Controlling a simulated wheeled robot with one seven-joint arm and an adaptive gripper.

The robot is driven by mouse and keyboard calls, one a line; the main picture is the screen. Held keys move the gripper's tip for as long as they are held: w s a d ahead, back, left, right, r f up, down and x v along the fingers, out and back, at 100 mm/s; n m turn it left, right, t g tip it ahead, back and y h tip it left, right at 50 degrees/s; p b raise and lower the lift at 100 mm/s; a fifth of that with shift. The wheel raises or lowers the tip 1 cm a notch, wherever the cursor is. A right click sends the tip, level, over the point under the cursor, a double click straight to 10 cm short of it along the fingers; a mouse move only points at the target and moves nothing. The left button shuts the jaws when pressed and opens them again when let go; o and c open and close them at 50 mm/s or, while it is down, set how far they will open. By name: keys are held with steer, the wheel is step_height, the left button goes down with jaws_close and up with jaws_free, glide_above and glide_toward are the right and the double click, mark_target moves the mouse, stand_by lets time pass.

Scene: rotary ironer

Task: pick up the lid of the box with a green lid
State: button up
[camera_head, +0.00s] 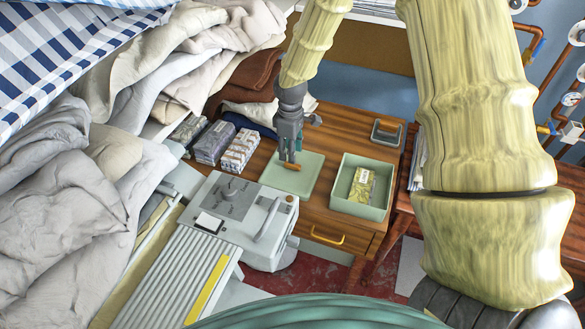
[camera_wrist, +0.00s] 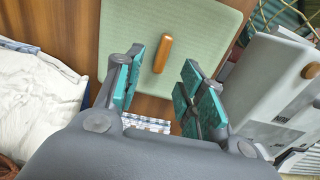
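The green lid (camera_head: 307,172) lies flat on the wooden table, to the left of the open green box (camera_head: 364,210). It has a small orange-brown wooden handle (camera_head: 292,166) on top. In the wrist view the lid (camera_wrist: 205,38) fills the top middle, and its handle (camera_wrist: 163,54) stands out between and just beyond the fingertips. My gripper (camera_head: 290,155) is over the lid, pointing down at the handle. In the wrist view my gripper (camera_wrist: 160,82) is open and empty, with a finger on each side of the handle. Contact with the lid cannot be told.
A yellow-green packet (camera_head: 362,188) lies in the box. Several wrapped bundles (camera_head: 214,142) stand left of the lid. A grey machine (camera_head: 235,205) is in front of the table. A small grey tray (camera_head: 387,132) lies at the back right. Heaped cloth (camera_head: 70,210) fills the left.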

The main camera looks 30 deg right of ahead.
mark_target(293, 168)
steer(key=f, duration=0.1)
steer(key=f+p, duration=0.1)
steer(key=f, duration=0.1)
steer(key=shift+s+d+f+p, duration=0.1)
steer(key=shift+s+d+p, duration=0.1)
steer(key=shift+s+p, duration=0.1)
steer(key=shift+f, duration=1)
jaws_close()
